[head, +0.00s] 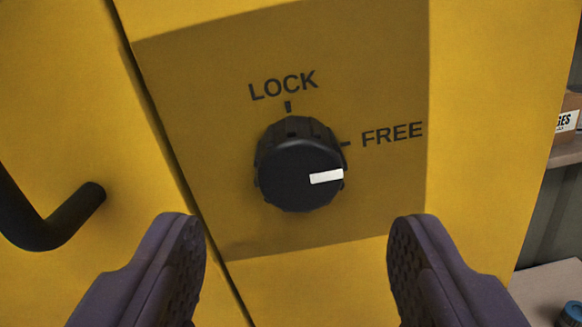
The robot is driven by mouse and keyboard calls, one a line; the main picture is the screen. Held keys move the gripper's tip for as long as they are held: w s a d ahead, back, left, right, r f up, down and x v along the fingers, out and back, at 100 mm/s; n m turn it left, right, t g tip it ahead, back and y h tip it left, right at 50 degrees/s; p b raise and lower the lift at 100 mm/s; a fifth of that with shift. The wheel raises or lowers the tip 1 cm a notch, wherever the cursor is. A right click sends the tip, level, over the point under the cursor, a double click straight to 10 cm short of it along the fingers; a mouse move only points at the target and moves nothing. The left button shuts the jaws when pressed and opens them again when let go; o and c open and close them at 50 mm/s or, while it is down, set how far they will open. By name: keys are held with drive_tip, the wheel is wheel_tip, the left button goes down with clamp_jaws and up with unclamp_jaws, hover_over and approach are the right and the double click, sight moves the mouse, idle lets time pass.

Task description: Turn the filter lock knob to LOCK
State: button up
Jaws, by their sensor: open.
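The filter lock knob (290,185) is black and ribbed, on a darker yellow square of a yellow panel. Its white pointer mark (326,176) points right, toward the FREE label (392,133). The LOCK label (283,86) with its tick is above the knob. My gripper (299,235) is open, with one purple-grey finger at lower left and one at lower right. The knob is ahead of the fingers, between and above them in the picture. The fingers do not appear to touch it.
A black bar handle (62,225) sticks out at the left, beyond a dark seam in the yellow panel. At the right edge are a shelf with a labelled box (568,120) and a blue item (571,313) on a pale surface. The panel around the knob is clear.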

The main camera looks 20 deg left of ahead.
sight(300, 187)
drive_tip(key=x, duration=0.3)
drive_tip(key=shift+w+d, duration=0.1)
drive_tip(key=shift+d, duration=0.05)
drive_tip(key=shift+w+a, duration=0.25)
drive_tip(key=shift+w, duration=0.25)
drive_tip(key=shift+c, duration=0.4)
drive_tip(key=c, duration=1)
drive_tip(key=shift+o, duration=0.2)
